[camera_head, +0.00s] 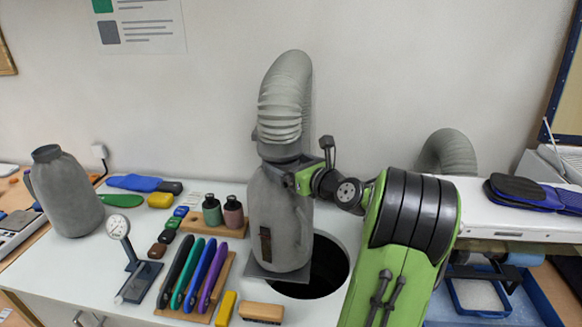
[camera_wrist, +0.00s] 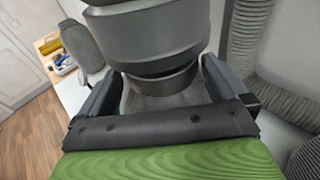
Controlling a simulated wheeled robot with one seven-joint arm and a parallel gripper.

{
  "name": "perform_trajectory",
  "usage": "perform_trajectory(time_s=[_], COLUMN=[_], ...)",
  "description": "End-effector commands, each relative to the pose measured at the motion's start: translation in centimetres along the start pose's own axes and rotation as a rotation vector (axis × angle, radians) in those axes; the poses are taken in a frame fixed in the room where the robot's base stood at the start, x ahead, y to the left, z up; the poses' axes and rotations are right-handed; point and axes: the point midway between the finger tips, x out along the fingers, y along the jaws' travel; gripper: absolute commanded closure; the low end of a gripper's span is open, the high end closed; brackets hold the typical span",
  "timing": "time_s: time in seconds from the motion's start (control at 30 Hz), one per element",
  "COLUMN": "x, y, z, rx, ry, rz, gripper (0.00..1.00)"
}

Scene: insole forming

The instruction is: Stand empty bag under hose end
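A grey bag (camera_head: 277,222) stands upright on a small grey plate (camera_head: 262,273) at the edge of a round dark hole in the bench. Its top is directly below the end of the grey ribbed hose (camera_head: 284,98); I cannot tell whether they touch. My gripper (camera_head: 296,178) is at the bag's upper part from the right. In the wrist view my gripper (camera_wrist: 163,84) has one finger on each side of a dark round neck (camera_wrist: 165,82), under the wide hose collar (camera_wrist: 150,40). Contact between fingers and neck is unclear. A second grey bag (camera_head: 66,192) stands at the left.
The round hole (camera_head: 325,270) opens at right. A white machine (camera_head: 500,218) stands farther right.

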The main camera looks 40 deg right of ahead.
Motion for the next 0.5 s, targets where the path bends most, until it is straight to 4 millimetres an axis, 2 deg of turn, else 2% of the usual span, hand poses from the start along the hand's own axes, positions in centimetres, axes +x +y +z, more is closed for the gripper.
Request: perform_trajectory(time_s=[0.17,0.27,0.5], x=[-0.8,-2.9,-9.2], y=[-0.1,-0.1,-0.1], z=[-0.1,-0.1,-0.1], rx=[0.000,0.001,0.001], ry=[0.001,0.001,0.000], rz=[-0.003,-0.005,-0.006], gripper=[0.00,0.00,0.00])
